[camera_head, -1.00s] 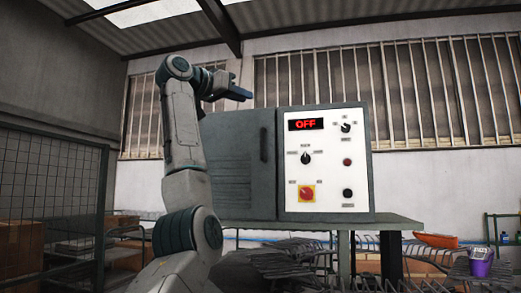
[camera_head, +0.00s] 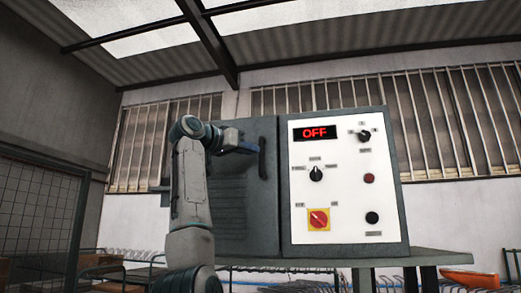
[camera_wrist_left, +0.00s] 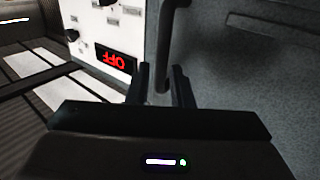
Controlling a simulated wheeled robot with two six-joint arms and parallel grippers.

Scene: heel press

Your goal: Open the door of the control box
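The grey control box (camera_head: 396,200) stands on a table. Its white front panel carries a red OFF display (camera_head: 314,132). Left of the panel is the shut grey door (camera_head: 260,215) with a dark upright handle (camera_head: 262,158) near its right edge. My left gripper (camera_head: 255,149) is at the upper part of the handle. In the left wrist view, its fingers (camera_wrist_left: 161,88) are apart, and the handle (camera_wrist_left: 165,50) shows between and beyond them. Whether the fingers touch it I cannot tell. The door surface (camera_wrist_left: 240,70) fills the right. My right gripper is not in view.
The green-grey table (camera_head: 440,257) carries the box. The panel has several knobs, including a red one on a yellow plate (camera_head: 318,219). A mesh fence (camera_head: 35,215) stands at the far left. An orange object (camera_head: 470,279) lies at the lower right.

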